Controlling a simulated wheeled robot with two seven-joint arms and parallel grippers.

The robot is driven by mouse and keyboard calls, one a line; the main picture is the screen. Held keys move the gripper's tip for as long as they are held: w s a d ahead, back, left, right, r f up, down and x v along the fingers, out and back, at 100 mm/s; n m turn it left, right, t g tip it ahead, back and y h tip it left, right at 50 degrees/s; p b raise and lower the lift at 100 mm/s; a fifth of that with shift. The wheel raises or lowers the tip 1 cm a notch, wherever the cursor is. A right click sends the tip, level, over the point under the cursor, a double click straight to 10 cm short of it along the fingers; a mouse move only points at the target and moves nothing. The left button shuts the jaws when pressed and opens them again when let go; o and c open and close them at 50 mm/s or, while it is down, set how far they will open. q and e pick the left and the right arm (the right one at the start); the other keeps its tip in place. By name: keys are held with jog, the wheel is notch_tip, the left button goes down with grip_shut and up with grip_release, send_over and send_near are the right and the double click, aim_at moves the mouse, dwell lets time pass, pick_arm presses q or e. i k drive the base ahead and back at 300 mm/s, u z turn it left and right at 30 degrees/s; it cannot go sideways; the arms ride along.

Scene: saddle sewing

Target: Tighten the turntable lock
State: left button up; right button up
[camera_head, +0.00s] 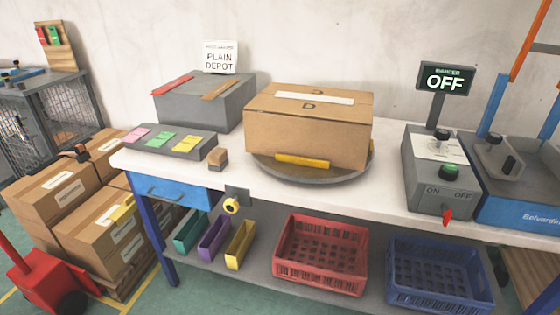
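A round grey turntable (268,170) sits on the white bench top with a closed cardboard carton (300,132) on it. A yellow bar (302,160) shows low at the carton's front, by the turntable rim. A yellow round knob (231,206) on a dark bracket sits at the bench's front edge, left of the turntable; it looks like the turntable lock, but how tight it is cannot be told. Neither of my grippers is in view.
A grey control box (436,178) with knobs and a red lever (447,216) stands right, below an OFF sign (444,78). A small brown block (217,157) lies left of the turntable.

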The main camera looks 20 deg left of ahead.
aim_at(231, 205)
jog(key=u, duration=0.95)
jog(key=k, duration=1.2)
jog(key=u, duration=1.35)
jog(key=i, duration=1.15)
jog(key=z, duration=0.6)
jog(key=i, duration=1)
jog(key=z, duration=1.05)
